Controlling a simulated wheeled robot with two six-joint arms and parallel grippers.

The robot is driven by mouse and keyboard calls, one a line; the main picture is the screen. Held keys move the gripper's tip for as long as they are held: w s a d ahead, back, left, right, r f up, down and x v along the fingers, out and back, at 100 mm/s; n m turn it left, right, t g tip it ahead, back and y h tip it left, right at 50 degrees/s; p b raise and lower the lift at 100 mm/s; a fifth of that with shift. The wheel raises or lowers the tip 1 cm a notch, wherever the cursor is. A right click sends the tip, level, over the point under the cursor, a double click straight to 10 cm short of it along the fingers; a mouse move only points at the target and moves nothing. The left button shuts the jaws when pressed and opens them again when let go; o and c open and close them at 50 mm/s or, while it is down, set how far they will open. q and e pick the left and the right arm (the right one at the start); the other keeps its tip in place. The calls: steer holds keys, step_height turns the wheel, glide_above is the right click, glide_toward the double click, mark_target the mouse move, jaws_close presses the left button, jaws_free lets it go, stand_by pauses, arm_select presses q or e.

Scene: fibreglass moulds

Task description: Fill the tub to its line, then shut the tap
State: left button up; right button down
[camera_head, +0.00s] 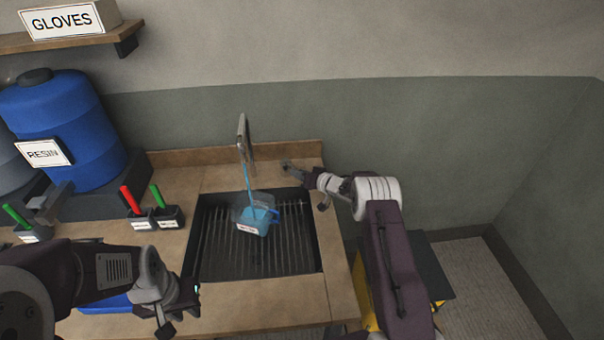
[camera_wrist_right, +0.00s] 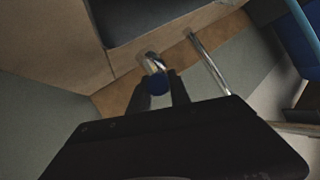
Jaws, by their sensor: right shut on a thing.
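The clear tub (camera_head: 243,216) with a handle and a white label stands on the grate of the sink. A light blue stream (camera_head: 247,183) runs from the tap (camera_head: 243,135) down into it. Blue liquid is in the tub; its fill line is too small to make out. My right gripper (camera_head: 288,166) is at the right of the tap. In the right wrist view its fingers (camera_wrist_right: 158,92) are shut on the blue-tipped tap handle (camera_wrist_right: 156,84). My left gripper (camera_head: 183,309) is open and empty, low over the counter, left of the sink.
The black sink (camera_head: 210,268) is set in the wooden counter (camera_head: 260,304). Small dark holders (camera_head: 143,220) with red and green handled tools stand left of it. A blue resin drum (camera_head: 75,120) is at the back left. A shelf (camera_head: 70,37) holds a gloves box.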

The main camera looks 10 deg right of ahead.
steer(key=shift+a, duration=0.1)
steer(key=c, duration=1.2)
jaws_free()
steer(key=shift+s, duration=0.1)
steer(key=b+v, duration=0.1)
steer(key=v, duration=0.8)
